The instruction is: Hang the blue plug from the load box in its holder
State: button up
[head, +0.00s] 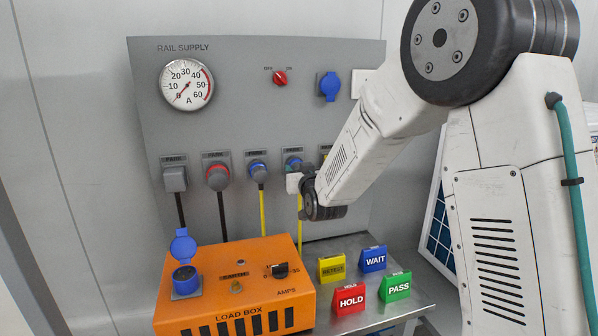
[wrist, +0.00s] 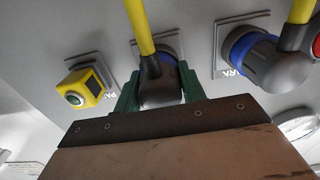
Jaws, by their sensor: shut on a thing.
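The blue plug, with a dark grey body (wrist: 160,93), a blue ring and a yellow cable, is at a square holder on the grey panel; it also shows in the head view (head: 292,161). My gripper's green fingers (wrist: 158,82) are shut on its sides. The plug points at the panel, its blue ring close to the holder plate; whether it is fully seated I cannot tell. The orange load box (head: 225,262) stands on the bench below. Its blue socket (head: 185,280) is empty, with the lid (head: 183,244) raised.
To the left on the panel hang a grey plug (head: 174,179), a red-ringed plug (head: 217,177) and another blue plug (head: 258,170). A yellow part (wrist: 84,88) is beside the held plug. Coloured signs, including HOLD (head: 349,300), stand right of the box.

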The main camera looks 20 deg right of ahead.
dwell(0.3)
jog(key=o, duration=1.4)
jog(key=shift+w, duration=0.1)
jog(key=s+f+g, duration=0.5)
jog(key=s+g, duration=0.1)
jog(key=s, duration=0.5)
jog(key=s+f+g, duration=0.5)
jog(key=s+f, duration=0.1)
jog(key=s, duration=0.5)
jog(key=s+d+r+g, duration=0.1)
jog(key=s+r+g, duration=0.1)
jog(key=s, duration=0.7)
jog(key=s+d+r+g, duration=0.1)
jog(key=s+r, duration=0.4)
jog(key=s, duration=0.4)
jog(key=s+d+r+g, duration=0.1)
jog(key=s+r+g, duration=0.1)
jog(key=s, duration=0.8)
jog(key=shift+d+r+g, duration=0.1)
jog(key=shift+r+g, duration=0.2)
jog(key=shift+r, duration=0.4)
